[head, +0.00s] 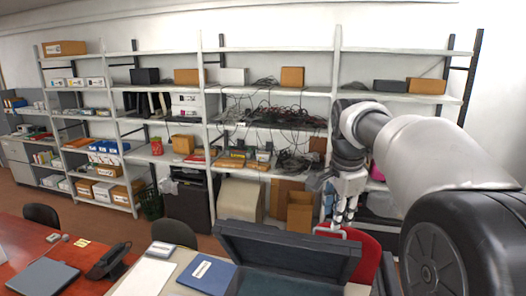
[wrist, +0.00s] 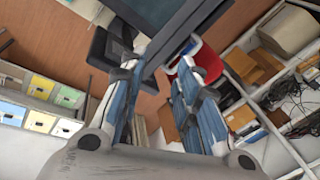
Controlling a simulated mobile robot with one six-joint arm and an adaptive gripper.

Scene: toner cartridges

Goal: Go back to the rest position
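My gripper (head: 343,218) hangs pointing down at the end of my arm, right of centre in the head view. It is above and just behind the right part of an open dark case (head: 290,246). In the wrist view my gripper (wrist: 160,75) shows two bluish fingers standing apart, with floor visible between them and nothing held. The grey edge of the case (wrist: 180,35) crosses beyond the fingertips. I cannot tell exactly how far the fingertips are from it. No toner cartridge can be made out clearly.
A red chair (head: 368,262) stands behind the case, close to my gripper. A blue folder (head: 208,274) and white paper (head: 146,277) lie left of the case. Full metal shelves (head: 205,110) line the back wall. A red desk (head: 75,262) is at left.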

